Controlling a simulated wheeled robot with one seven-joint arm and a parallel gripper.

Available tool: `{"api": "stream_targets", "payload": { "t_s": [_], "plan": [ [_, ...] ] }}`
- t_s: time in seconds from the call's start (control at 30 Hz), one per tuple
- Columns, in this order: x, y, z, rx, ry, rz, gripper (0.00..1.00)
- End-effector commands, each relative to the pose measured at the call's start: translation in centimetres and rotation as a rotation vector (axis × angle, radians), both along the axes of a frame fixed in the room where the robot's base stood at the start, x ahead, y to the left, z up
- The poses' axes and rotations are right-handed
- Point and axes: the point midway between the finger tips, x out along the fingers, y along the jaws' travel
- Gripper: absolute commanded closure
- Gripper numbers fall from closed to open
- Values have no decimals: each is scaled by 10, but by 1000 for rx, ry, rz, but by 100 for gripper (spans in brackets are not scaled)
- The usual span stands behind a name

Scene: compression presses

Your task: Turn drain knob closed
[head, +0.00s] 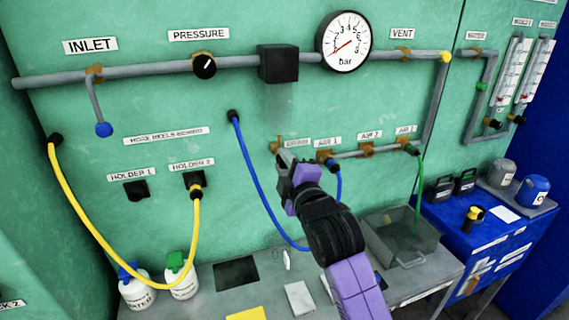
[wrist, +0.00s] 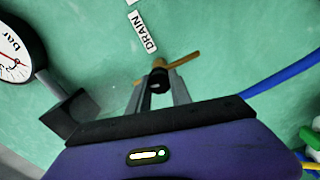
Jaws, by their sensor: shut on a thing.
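The drain knob (head: 277,147) is a small brass fitting with a lever on the green panel, left of the "DRAIN" label (head: 298,143). In the wrist view the brass lever (wrist: 182,62) sticks out to the upper right from a dark round body between my fingers. My gripper (head: 283,156) reaches up to the panel at the drain knob. In the wrist view my gripper (wrist: 158,82) has its two grey fingers closed on either side of the knob's dark body. The back of the knob is hidden.
The pressure gauge (head: 345,42) and black box (head: 278,63) are above. The air outlets (head: 367,150) are to the right. A blue hose (head: 262,190) loops behind my arm. A grey bin (head: 400,242) stands at lower right on the bench (head: 440,268).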

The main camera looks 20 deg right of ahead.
Motion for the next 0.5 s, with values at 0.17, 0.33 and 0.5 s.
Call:
{"api": "stream_targets", "payload": {
  "t_s": [0.17, 0.33, 0.5],
  "plan": [
    [0, 0, -2, -119, 2, 0, 100],
    [0, 1, -2, -197, 3, 2, 100],
    [0, 1, -2, -241, 3, 2, 100]
  ]
}}
